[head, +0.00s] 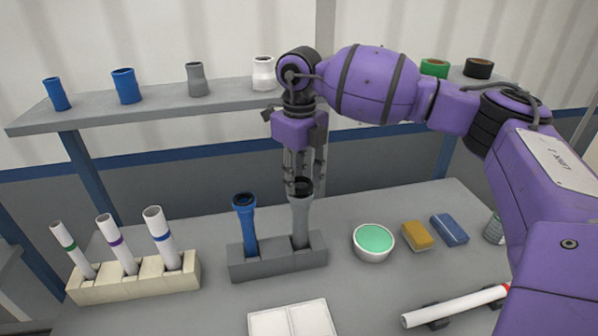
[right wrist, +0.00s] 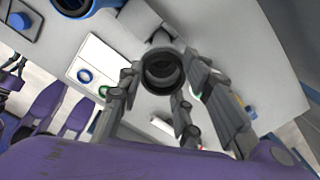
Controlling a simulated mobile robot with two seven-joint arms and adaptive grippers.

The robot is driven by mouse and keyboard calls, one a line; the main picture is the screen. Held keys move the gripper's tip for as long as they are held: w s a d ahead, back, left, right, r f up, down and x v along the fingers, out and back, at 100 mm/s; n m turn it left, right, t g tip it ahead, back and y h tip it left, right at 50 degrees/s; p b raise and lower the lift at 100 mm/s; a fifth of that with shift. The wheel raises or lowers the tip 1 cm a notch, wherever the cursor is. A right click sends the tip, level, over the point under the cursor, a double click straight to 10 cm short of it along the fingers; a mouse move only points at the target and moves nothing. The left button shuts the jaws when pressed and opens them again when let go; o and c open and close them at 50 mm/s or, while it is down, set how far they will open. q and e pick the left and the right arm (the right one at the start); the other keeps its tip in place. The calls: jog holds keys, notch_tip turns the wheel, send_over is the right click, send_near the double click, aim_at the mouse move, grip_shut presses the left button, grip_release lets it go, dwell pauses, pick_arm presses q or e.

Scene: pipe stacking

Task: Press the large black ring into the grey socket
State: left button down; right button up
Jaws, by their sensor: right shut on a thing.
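The grey socket (head: 300,222) is the flared upper end of a grey pipe standing upright in the right hole of a grey block (head: 277,262). The large black ring (head: 302,186) is at the socket's mouth, between my fingertips. In the right wrist view the black ring (right wrist: 161,72) lies at the mouth of the grey socket (right wrist: 158,45), roughly centred. How deep it sits cannot be told. My right gripper (head: 299,188) points straight down over the socket, shut on the ring. My left gripper is not in view.
A blue pipe (head: 246,225) stands close by in the same block. A cream rack (head: 135,283) holds white tubes at left. A bowl (head: 374,243), sponges (head: 417,236) and a lying white tube (head: 455,306) are at right. A white tray (head: 292,320) is in front.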

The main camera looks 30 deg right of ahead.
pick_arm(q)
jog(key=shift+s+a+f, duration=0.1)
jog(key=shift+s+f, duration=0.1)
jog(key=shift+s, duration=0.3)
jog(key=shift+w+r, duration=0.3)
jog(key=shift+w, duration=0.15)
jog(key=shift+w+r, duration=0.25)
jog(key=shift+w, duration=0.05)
pick_arm(e)
jog(key=shift+f, duration=0.15)
pick_arm(q)
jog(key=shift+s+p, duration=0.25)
jog(key=shift+p, duration=0.1)
dwell(0.5)
